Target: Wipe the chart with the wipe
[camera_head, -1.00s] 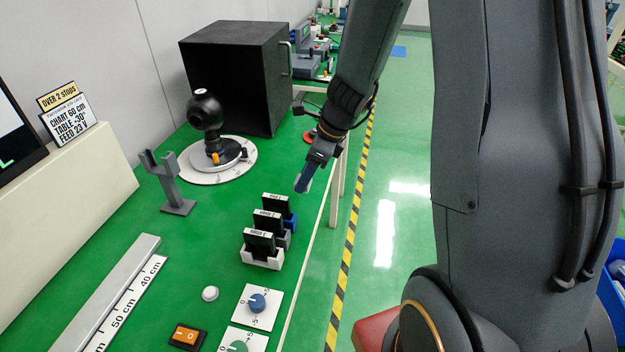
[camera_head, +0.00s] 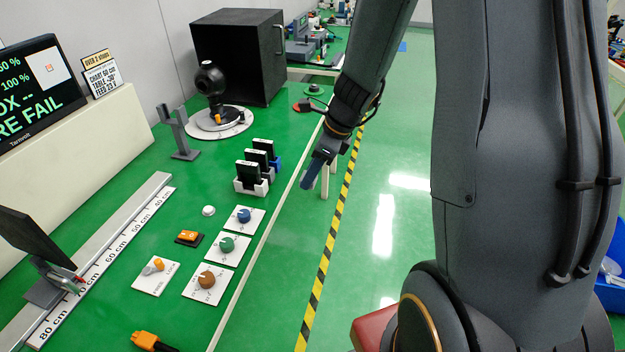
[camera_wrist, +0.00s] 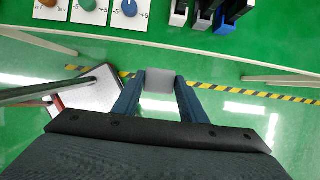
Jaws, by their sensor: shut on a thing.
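My gripper (camera_head: 310,182) hangs over the aisle just past the table's right edge, fingers pointing down. In the wrist view my gripper (camera_wrist: 159,92) is shut on a small flat grey piece, which looks like the wipe (camera_wrist: 159,80). The wipe cannot be made out in the head view. What looks like the chart is a dark upright panel (camera_head: 38,240) on a stand on the ruled rail, at the left edge of the head view. It is seen edge-on from its dark side, so its face is hidden. My gripper is far from it.
Three dials, a toggle and an orange switch (camera_head: 188,236) lie between the rail (camera_head: 135,207) and the table edge. Black cards in holders (camera_head: 253,172) stand near the edge. A ball camera (camera_head: 210,80) on a turntable and a black box (camera_head: 240,55) stand behind.

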